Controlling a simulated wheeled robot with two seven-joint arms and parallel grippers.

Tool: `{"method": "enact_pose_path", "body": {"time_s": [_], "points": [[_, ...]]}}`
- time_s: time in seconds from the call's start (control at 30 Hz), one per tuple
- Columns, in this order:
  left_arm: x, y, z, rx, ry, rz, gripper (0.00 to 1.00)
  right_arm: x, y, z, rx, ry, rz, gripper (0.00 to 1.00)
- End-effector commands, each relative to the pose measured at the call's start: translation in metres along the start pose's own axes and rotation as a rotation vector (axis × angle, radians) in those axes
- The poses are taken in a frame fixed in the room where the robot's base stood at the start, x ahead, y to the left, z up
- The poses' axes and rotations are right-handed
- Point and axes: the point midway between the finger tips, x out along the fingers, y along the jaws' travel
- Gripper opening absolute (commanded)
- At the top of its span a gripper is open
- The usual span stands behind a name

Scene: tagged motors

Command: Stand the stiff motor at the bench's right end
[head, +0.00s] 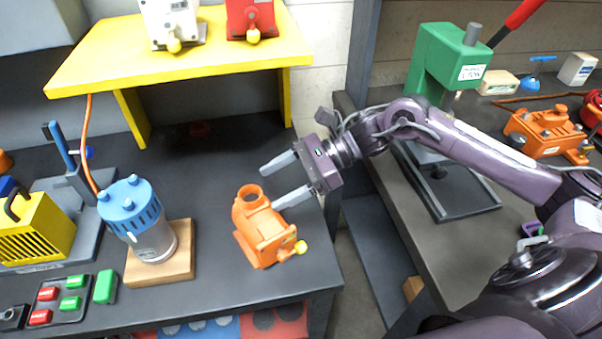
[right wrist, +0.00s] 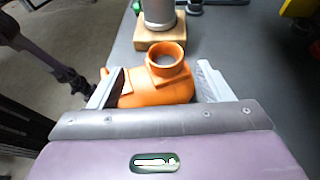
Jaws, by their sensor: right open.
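An orange motor (head: 262,232) with an open round collar on top and a yellow knob at its front right stands at the right end of the dark bench (head: 215,285). No tag on it is readable. My right gripper (head: 270,188) is open and empty, its fingers pointing left, just behind and above the motor in the head view. In the right wrist view the orange motor (right wrist: 160,85) appears between the two spread fingers, with no clear contact. A white motor (head: 170,18) and a red motor (head: 250,15), each with a yellow knob, stand on the yellow shelf (head: 190,60). My left gripper is not visible.
A blue-topped grey motor (head: 140,225) stands on a wooden block (head: 180,262) left of the orange motor. Red and green buttons (head: 62,300) lie farther left. A green press (head: 445,65) stands on the right-hand table. A gap separates the two tables.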

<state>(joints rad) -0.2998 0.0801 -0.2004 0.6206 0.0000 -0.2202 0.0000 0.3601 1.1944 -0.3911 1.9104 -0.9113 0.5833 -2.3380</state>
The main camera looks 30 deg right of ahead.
Motion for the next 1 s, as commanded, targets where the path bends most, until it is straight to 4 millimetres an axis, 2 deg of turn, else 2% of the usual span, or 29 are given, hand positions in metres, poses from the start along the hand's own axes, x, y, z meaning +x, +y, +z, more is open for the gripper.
{"method": "enact_pose_path", "body": {"time_s": [0.1, 0.33, 0.5, 1.0], "points": [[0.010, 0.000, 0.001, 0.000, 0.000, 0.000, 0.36, -0.024, -0.001, -0.005, 0.001, 0.005, -0.004, 0.72], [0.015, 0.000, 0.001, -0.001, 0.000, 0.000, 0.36, -0.053, 0.000, -0.002, 0.002, 0.002, -0.002, 0.72], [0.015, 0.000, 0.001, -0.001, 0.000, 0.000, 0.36, -0.059, 0.000, 0.000, 0.000, 0.000, 0.000, 0.72], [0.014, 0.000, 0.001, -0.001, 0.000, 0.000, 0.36, -0.060, 0.000, 0.002, -0.001, -0.001, 0.000, 0.72]]}}
